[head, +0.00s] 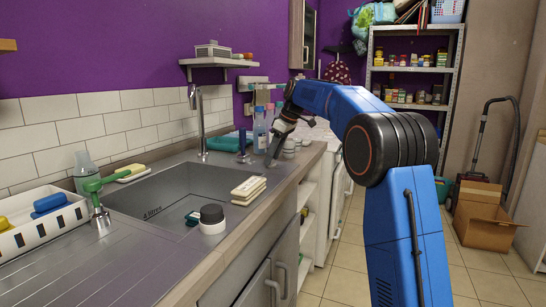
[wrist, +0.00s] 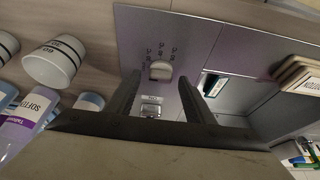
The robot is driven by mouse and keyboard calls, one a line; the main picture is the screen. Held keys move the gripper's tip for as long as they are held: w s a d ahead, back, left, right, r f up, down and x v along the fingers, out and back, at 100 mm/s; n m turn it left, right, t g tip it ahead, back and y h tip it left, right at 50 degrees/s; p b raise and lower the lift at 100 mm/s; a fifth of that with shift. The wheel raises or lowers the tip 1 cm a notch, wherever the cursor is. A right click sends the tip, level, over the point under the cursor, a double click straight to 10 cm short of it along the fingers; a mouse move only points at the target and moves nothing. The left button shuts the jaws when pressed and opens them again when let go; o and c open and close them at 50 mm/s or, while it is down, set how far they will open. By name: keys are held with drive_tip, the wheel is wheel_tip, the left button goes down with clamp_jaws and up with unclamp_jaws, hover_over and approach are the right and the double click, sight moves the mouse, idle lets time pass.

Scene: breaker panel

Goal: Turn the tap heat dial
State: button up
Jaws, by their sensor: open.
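In the wrist view my gripper (wrist: 159,81) is open and empty, with one dark finger to each side of the dial in the picture. I cannot tell whether a finger touches it. In the head view my gripper (head: 274,157) points down over the counter right of the sink, and I cannot make out the dial there. The tall metal tap (head: 201,122) stands behind the sink.
The sink (head: 165,190) lies left of my gripper. Stacked pale blocks (head: 248,190) and a black-lidded jar (head: 212,219) stand on its front rim. Bottles (head: 260,130) stand close behind my gripper. A white cup (wrist: 50,65) and a purple-labelled bottle (wrist: 18,130) show at left in the wrist view.

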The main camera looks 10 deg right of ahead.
drive_tip(key=shift+f, duration=0.15)
drive_tip(key=c, duration=1)
drive_tip(key=shift+c, duration=0.2)
drive_tip(key=shift+a+m, duration=0.1)
drive_tip(key=shift+m, duration=0.2)
drive_tip(key=m+h, duration=0.1)
drive_tip(key=m, duration=0.1)
drive_tip(key=shift+a+m+t, duration=0.1)
drive_tip(key=shift+m+t, duration=0.3)
drive_tip(key=shift+s+a+m+t+h, duration=0.15)
drive_tip(key=shift+m+h, duration=0.25)
drive_tip(key=shift+m, duration=0.7)
drive_tip(key=shift+w+d+m+t+h, duration=0.1)
drive_tip(key=shift+m+t+h, duration=0.25)
drive_tip(key=shift+m, duration=0.75)
